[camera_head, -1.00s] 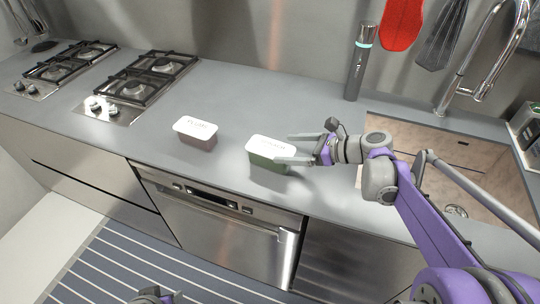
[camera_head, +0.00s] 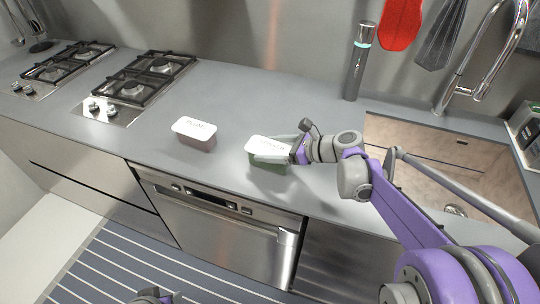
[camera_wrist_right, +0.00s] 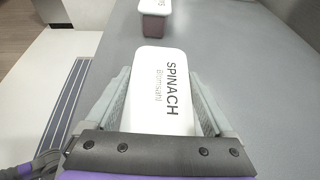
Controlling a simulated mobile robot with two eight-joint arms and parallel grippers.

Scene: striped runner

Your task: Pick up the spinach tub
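The spinach tub (camera_head: 268,146) is a green tub with a white lid, standing upright near the counter's front edge. Its lid reads SPINACH in the right wrist view (camera_wrist_right: 160,85). My right gripper (camera_head: 277,148) reaches in from the right with a finger along each long side of the tub. In the right wrist view, the fingers (camera_wrist_right: 162,100) are spread either side of the lid; their contact with the tub's sides is unclear. Only the top of my left gripper (camera_head: 152,296) shows at the bottom edge of the head view, away from the tub.
A dark-red tub with a white lid (camera_head: 195,134) stands to the left on the counter (camera_head: 240,95). Gas burners (camera_head: 150,75) lie further left. A dark cylinder (camera_head: 358,62) stands at the back, and a sink (camera_head: 430,160) is at right.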

